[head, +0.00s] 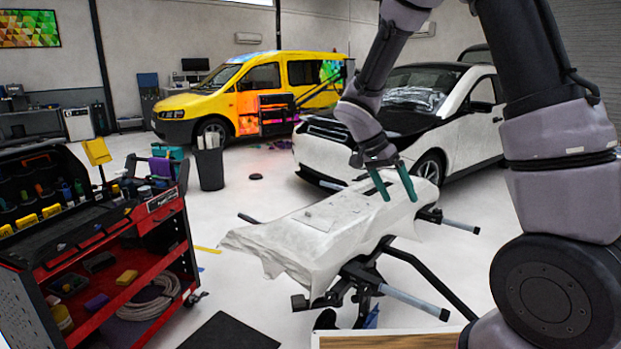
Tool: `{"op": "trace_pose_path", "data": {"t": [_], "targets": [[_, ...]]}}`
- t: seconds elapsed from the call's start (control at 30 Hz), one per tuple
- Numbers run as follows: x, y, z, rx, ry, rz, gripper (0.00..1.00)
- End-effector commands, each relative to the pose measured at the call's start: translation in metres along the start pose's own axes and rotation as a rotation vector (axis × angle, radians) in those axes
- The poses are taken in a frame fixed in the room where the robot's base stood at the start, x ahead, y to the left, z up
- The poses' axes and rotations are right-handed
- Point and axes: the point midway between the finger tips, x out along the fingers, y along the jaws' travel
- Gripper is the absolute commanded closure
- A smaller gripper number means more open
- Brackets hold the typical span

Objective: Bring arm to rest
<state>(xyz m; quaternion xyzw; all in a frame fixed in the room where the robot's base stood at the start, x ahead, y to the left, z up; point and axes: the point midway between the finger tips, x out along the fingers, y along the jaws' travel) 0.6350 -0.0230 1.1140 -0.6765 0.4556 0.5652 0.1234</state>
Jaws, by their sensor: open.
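My gripper (392,184) has two green fingers, spread apart with nothing between them. It hangs from my grey and black arm, pointing down, over the right part of a long white-covered panel (300,250) on a stand. I cannot tell whether the fingertips touch the panel or stay above it. A small flat pale item (318,222) lies on the panel, to the left of the gripper. My arm comes in from the right side and bends over the scene.
A red tool cart (140,285) stands at the left. The black stand's padded bars (415,303) stick out at the right and front. A white and black car (455,115) is behind the panel, a yellow van (250,95) farther back. A dark bin (209,168) stands mid-left.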

Motion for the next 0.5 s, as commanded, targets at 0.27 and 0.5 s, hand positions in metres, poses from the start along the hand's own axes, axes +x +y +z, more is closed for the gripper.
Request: {"op": "trace_pose_path", "data": {"t": [0.27,0.5], "targets": [[-0.066,0.081,-0.015,-0.100,-0.149,-0.297,0.09],[-0.112,0.145,-0.011,-0.195,-0.121,-0.585,0.09]]}}
